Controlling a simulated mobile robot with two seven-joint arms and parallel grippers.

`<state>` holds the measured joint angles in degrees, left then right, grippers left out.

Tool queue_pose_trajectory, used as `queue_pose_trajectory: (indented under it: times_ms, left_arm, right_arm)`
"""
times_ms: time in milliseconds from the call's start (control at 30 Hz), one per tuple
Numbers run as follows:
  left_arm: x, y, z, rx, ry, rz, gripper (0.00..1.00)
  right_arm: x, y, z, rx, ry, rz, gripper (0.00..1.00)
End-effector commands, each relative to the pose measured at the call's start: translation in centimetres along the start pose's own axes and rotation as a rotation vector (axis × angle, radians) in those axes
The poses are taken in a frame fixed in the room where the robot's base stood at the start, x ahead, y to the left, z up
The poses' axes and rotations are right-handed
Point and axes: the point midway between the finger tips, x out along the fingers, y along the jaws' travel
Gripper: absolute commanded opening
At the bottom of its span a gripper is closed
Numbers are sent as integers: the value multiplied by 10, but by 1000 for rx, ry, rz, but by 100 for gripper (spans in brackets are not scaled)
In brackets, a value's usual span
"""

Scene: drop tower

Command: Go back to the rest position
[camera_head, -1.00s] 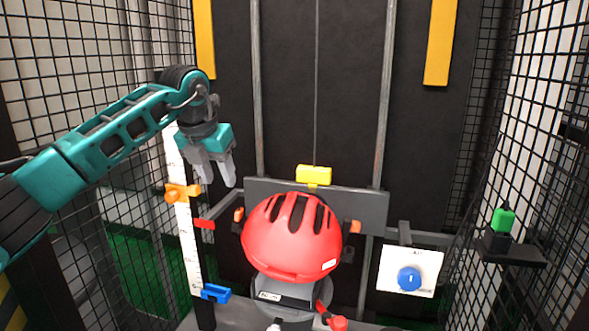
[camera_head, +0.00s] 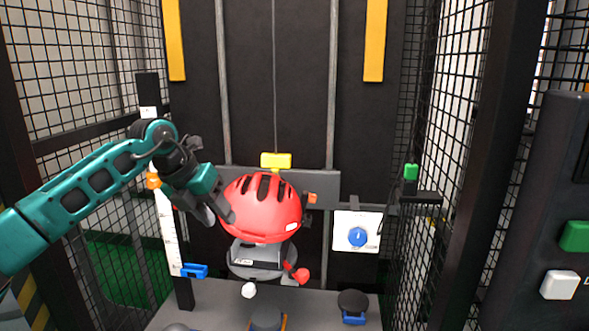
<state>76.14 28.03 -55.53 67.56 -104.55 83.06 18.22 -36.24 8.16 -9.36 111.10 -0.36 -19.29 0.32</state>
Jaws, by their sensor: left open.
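My left gripper (camera_head: 219,217) comes in from the left on its teal arm. It is open, with two grey fingers pointing down and a little right and nothing seen between them. In the picture the fingers are at the left edge of the red helmet (camera_head: 268,214); I cannot tell whether they touch it. The helmet sits upright on a grey holder (camera_head: 262,255) in the drop tower, below a yellow block (camera_head: 276,160) on a cable. My right gripper is not in view.
A white scale (camera_head: 167,232) with a blue clamp (camera_head: 194,271) stands at left. A panel with a blue knob (camera_head: 357,237) is right of the helmet. Wire mesh walls flank the tower. A dark post and a console with green (camera_head: 576,236) and white (camera_head: 559,285) buttons stand at right.

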Motion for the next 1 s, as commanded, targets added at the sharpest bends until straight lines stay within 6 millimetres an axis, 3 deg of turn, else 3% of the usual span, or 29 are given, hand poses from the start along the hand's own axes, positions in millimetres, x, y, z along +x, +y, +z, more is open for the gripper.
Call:
queue_pose_trajectory:
  times_ms: [33, 200, 400, 500, 633, 733, 867, 1000]
  left_arm:
    - [21, -18, -11, 2, 8, -91, 43]
    - [70, -87, -45, -57, -10, -453, 43]
    - [90, -153, -81, -293, -75, -898, 43]
    - [90, -167, -93, -472, -122, -1082, 43]
    - [89, -164, -105, -757, -190, -1269, 43]
    - [93, -147, -117, -1009, -246, -1367, 43]
    - [106, -111, -141, -1370, -319, -1426, 43]
    - [130, -64, -186, -1781, -388, -1398, 43]
  right_arm:
    - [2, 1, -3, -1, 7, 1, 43]
    - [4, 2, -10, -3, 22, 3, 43]
    - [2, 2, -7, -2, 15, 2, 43]
    - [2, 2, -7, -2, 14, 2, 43]
    - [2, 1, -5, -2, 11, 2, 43]
    - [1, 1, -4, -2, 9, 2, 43]
    - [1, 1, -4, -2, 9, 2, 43]
    - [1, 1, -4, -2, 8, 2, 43]
